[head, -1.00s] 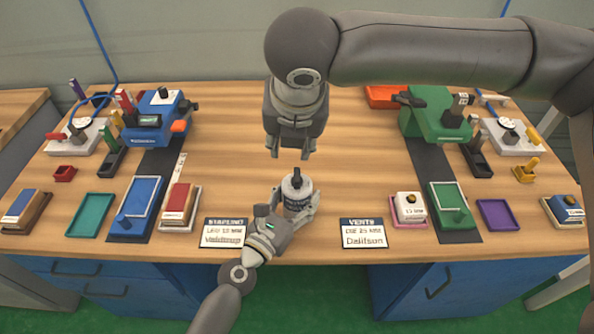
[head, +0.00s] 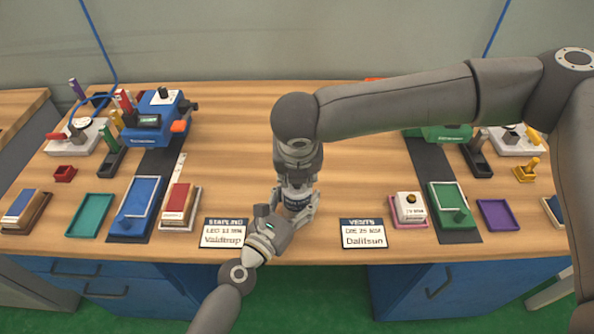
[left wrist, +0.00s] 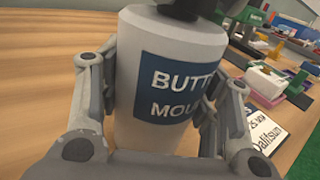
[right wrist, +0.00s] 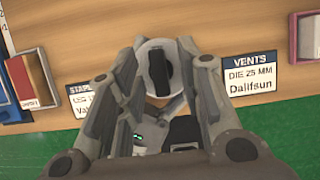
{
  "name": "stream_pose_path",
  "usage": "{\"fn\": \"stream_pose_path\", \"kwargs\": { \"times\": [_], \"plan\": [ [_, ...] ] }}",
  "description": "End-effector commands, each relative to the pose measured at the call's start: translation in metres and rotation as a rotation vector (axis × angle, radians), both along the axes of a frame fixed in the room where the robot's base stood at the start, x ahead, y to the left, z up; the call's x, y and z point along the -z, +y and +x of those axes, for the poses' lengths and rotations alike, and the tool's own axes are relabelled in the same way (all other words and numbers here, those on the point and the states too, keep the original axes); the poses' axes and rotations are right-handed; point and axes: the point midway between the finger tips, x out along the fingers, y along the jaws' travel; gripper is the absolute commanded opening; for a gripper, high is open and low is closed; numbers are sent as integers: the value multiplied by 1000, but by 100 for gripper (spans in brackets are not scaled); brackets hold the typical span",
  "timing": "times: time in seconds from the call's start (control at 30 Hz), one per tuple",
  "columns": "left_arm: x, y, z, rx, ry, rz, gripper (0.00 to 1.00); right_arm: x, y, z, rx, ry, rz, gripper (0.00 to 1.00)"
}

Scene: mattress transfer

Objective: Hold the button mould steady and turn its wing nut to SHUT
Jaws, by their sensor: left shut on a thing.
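The button mould (left wrist: 125,50) is a white upright cylinder with a blue label, standing on the wooden table; it shows partly in the head view (head: 295,200). My left gripper (head: 294,215) is shut around its body from the front. The black wing nut (right wrist: 158,70) sits on the mould's top, its long side running up and down in the right wrist view; in the head view it is hidden. My right gripper (right wrist: 161,50) points down over the mould, one finger on each side of the wing nut, with a visible gap to it. No SHUT mark is readable.
Label cards lie left (head: 224,233) and right (head: 364,233) of the mould. A red-topped block (head: 180,203) and a blue tray (head: 138,205) are further left. A white block (head: 408,207) on a pink base stands right. The table's middle is clear.

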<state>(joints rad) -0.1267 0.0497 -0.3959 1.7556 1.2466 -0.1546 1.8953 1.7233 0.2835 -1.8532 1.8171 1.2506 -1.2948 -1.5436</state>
Motion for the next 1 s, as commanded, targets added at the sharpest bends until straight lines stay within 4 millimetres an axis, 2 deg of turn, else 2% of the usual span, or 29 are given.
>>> {"fn": "stream_pose_path", "kwargs": {
  "times": [0.3,0.57,1.0],
  "plan": [
    [-3,0,1,-1,-4,-3,12,2,0,1,0,0,1,33],
    [-3,0,1,-1,-4,-3,12,2,0,1,0,0,1,0],
    [-2,0,1,-2,-3,-2,12,2,1,1,58,1,0,0]
  ]
}}
